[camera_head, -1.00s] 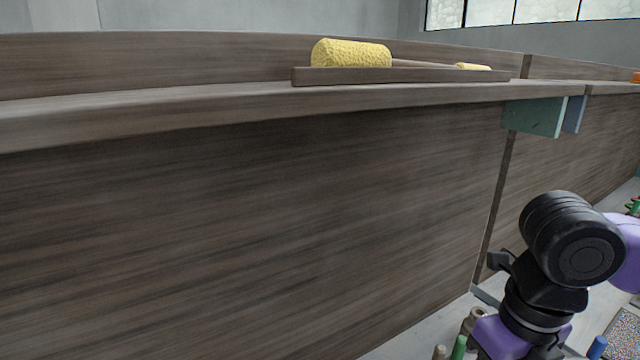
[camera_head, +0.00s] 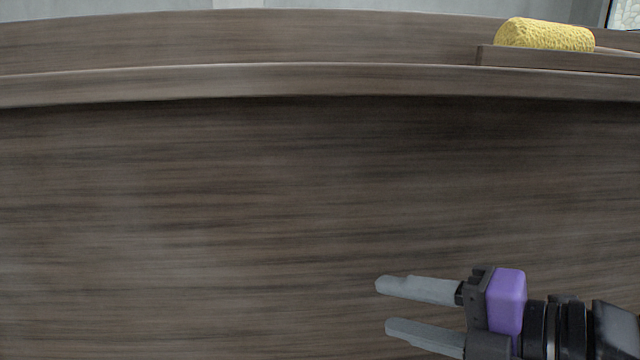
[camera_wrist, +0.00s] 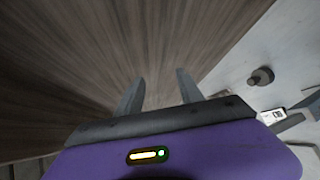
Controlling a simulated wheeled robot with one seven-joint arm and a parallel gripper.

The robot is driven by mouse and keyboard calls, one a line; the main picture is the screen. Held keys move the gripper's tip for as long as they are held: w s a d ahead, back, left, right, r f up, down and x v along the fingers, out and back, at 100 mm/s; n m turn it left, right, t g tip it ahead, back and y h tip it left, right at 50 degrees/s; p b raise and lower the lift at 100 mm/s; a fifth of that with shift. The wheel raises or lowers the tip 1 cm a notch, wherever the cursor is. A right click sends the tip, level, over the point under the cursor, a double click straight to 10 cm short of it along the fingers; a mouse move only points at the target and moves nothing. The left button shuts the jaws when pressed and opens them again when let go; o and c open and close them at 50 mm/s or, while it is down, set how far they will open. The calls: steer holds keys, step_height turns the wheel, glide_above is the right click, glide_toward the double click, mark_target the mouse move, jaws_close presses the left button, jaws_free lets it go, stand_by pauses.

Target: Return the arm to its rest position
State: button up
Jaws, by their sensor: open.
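My gripper (camera_head: 385,307) is at the lower right of the head view, pointing left. Its two grey fingers are apart, with nothing between them. Behind the fingers is my purple and black wrist. In the wrist view the fingers (camera_wrist: 158,88) are also spread and empty, pointing toward the dark wooden panel. I cannot tell how far the fingertips are from that panel.
A dark wood bench front (camera_head: 200,210) fills most of the head view, with a ledge (camera_head: 250,82) above it. A yellow textured roller (camera_head: 545,35) sits behind a low wooden tray edge (camera_head: 560,58) at upper right. Pale floor (camera_wrist: 245,65) shows at right in the wrist view.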

step_height(320, 180, up, 4)
steer(key=w+a+f+m+t+y+b, duration=0.1)
steer(key=w+a+m+t+y, duration=0.1)
steer(key=m+t, duration=0.3)
steer(key=s+d+f+m+t+h+b, duration=0.2)
steer(key=s+d+f+m+h, duration=0.3)
steer(key=f+m, duration=0.6)
steer(key=s+f+m+t+h+b, duration=0.25)
steer(key=f+m+h, duration=0.45)
steer(key=f+m, duration=0.4)
steer(key=s+d+f+g, duration=0.1)
steer(key=s+f, duration=0.3)
steer(key=s, duration=0.4)
steer(key=s+d+f+g+b, duration=0.1)
steer(key=s+f, duration=0.3)
steer(key=s, duration=0.4)
steer(key=s+d+f+g, duration=0.2)
steer(key=s+d+f, duration=0.1)
steer(key=s, duration=0.5)
steer(key=shift+s+d+f+h+b, duration=0.15)
steer(key=shift+s+f+h+b, duration=0.15)
steer(key=shift+s+f, duration=0.15)
steer(key=shift+g, duration=0.25)
